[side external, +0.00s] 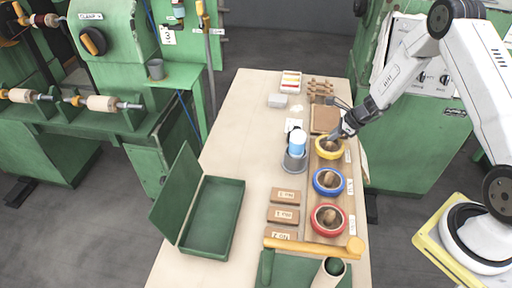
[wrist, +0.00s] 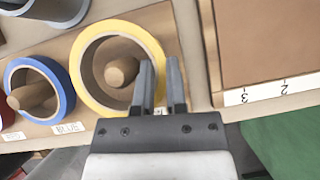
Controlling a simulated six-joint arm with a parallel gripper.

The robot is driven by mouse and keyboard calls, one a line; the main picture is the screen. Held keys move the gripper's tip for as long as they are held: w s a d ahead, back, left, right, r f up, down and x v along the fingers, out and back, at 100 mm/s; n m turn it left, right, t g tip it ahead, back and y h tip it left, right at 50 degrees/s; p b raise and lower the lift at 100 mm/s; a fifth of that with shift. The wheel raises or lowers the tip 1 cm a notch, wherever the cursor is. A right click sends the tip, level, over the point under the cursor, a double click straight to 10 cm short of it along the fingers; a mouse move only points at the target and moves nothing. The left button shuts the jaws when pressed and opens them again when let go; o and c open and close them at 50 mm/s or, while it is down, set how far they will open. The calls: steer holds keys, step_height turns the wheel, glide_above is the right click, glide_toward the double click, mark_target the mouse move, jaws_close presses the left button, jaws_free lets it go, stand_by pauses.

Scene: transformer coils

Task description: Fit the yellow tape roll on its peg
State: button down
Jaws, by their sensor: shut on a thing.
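The yellow tape roll (side external: 329,156) is at the far end of the peg board, and it also shows in the wrist view (wrist: 78,70). Its wooden peg (wrist: 122,72) shows inside the roll's opening, so the roll is around the peg. I cannot tell whether the roll lies fully down on the board. My gripper (wrist: 160,68) is shut on the roll's right wall, one finger inside the ring and one outside. In the side view my gripper (side external: 341,132) reaches in from the upper right and covers part of the roll.
The blue roll (side external: 316,182) and red roll (side external: 314,222) sit around pegs on the same board (side external: 340,205). An open green box (side external: 238,200) lies farther left.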

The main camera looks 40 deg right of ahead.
steer(key=shift+f, duration=0.95)
stand_by(0.3)
steer(key=shift+c, duration=1.7)
jaws_free()
steer(key=shift+a, duration=0.1)
steer(key=shift+s+a+f, duration=0.1)
steer(key=shift+c, duration=0.3)
steer(key=shift+c, duration=0.2)
steer(key=shift+r, duration=0.8)
steer(key=shift+o, duration=0.5)
steer(key=shift+r, duration=0.2)
steer(key=shift+d+r, duration=0.2)
steer(key=shift+r, duration=3.9)
